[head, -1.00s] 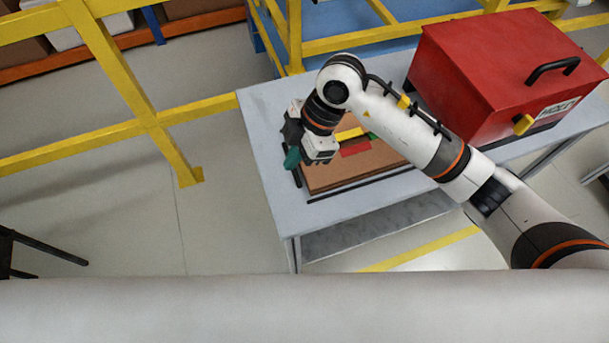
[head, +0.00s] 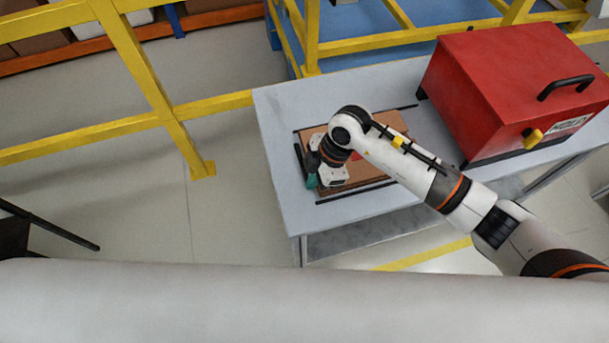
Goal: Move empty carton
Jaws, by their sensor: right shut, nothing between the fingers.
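A flat brown carton (head: 389,124) lies on the grey table, between thin black strips on the tabletop. My right arm reaches over it from the right and hides much of its middle. My right gripper (head: 312,181) points down at the carton's left end, shut and empty. Whether its fingertips touch the carton cannot be told. A red patch shows on the carton beside the gripper. My left gripper is not in the head view.
The grey table (head: 284,120) has bare room to the left of the carton. A red box (head: 500,85) with a black handle and yellow latch stands at the table's right. Yellow railings (head: 145,75) run behind and to the left.

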